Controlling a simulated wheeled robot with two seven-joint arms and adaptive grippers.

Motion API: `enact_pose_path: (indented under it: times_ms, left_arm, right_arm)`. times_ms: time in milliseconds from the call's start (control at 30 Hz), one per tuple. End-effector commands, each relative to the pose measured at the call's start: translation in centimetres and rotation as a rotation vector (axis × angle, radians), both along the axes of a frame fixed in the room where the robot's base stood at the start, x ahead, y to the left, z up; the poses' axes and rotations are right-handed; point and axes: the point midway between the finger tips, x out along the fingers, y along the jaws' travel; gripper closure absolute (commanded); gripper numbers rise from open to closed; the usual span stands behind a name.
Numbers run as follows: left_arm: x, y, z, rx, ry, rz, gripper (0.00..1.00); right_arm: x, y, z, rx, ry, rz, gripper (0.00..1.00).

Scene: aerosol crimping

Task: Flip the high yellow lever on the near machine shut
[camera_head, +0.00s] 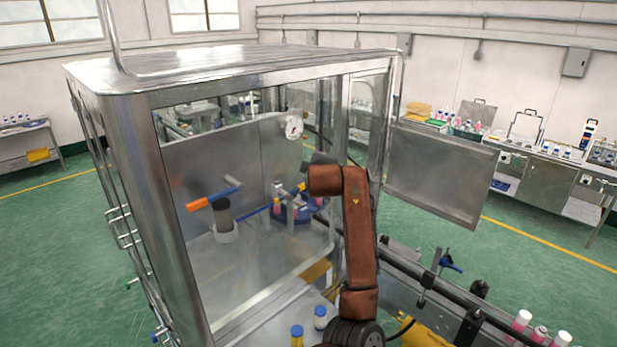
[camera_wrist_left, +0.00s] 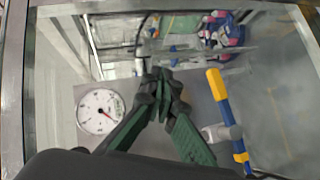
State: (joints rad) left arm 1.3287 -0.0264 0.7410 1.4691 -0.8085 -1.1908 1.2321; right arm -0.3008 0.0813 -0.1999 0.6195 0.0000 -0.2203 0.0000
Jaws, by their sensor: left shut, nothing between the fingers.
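In the left wrist view a lever with a yellow end (camera_wrist_left: 217,84) and a blue shaft stands to the right of my left gripper (camera_wrist_left: 163,88). A grey clamp-like part sits against its shaft. The dark green fingers are together and empty, with a gap between them and the lever. In the head view the brown arm reaches to the steel-framed machine (camera_head: 125,130); its gripper is mostly hidden behind the wrist. A small yellow tip (camera_head: 301,187) shows just left of the arm there. My right gripper is not in view.
A round white gauge (camera_wrist_left: 100,111) is left of the fingers; the head view shows it too (camera_head: 294,127). An orange-ended handle (camera_head: 197,204) is inside the machine. An open panel (camera_head: 440,172) is at right. Capped bottles (camera_head: 297,335) stand at the front.

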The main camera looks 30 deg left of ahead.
Motion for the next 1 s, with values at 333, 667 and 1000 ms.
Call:
enact_pose_path:
  times_ms: [333, 667, 1000]
  left_arm:
    - [-0.7, -2.6, 2.6, 0.0, 0.001, -0.001, 1.0]
    - [-0.7, -2.7, 2.8, 0.0, 0.001, 0.0, 1.0]
    - [-0.9, -2.0, 0.9, 0.019, 0.029, 0.001, 1.0]
  right_arm:
    - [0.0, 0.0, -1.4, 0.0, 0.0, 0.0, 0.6]
    - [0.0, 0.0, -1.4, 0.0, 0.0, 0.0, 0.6]
    - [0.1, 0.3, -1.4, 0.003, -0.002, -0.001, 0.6]
